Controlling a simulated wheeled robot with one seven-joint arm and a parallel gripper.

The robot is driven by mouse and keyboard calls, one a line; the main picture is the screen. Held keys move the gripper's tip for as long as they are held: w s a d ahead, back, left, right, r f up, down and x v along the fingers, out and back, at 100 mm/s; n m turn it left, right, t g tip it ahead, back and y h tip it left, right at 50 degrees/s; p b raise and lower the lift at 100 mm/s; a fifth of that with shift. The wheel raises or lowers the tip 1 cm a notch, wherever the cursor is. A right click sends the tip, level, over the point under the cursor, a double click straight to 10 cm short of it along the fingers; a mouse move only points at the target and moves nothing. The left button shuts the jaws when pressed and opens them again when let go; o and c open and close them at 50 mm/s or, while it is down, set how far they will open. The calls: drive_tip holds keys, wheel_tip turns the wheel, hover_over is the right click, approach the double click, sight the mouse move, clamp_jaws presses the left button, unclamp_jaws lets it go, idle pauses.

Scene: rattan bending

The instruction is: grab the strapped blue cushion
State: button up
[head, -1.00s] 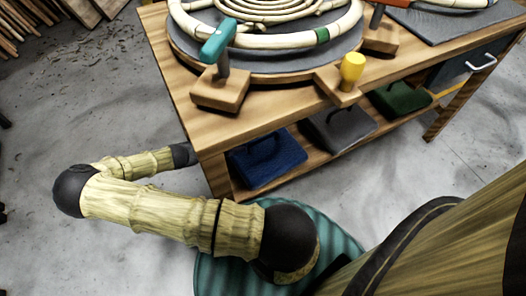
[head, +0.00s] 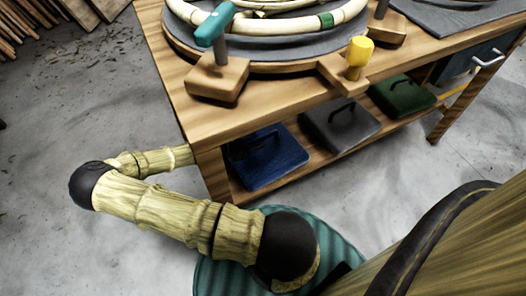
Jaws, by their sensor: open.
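The blue cushion (head: 270,172) lies on the lower shelf of the workbench, at its left end. A dark strap loops over its top, and the tabletop edge hides part of its far side. My arm reaches from the lower middle to the left, then bends back toward the bench's left side. The arm's far end goes out of sight at the bench's left edge, so my gripper is not visible. I see no contact between my arm and the cushion.
A grey cushion (head: 340,128) and a green cushion (head: 403,97) lie to the right on the same shelf (head: 312,163). The workbench top (head: 285,98) overhangs them. A teal-handled clamp (head: 215,50) and a yellow peg (head: 358,52) stand on top.

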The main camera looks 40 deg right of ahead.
drive_tip(key=b+x, duration=0.1)
drive_tip(key=x, duration=0.1)
drive_tip(key=shift+s+d+f, duration=0.15)
drive_tip(key=shift+d+f, duration=0.05)
drive_tip(key=shift+d, duration=0.1)
clamp_jaws()
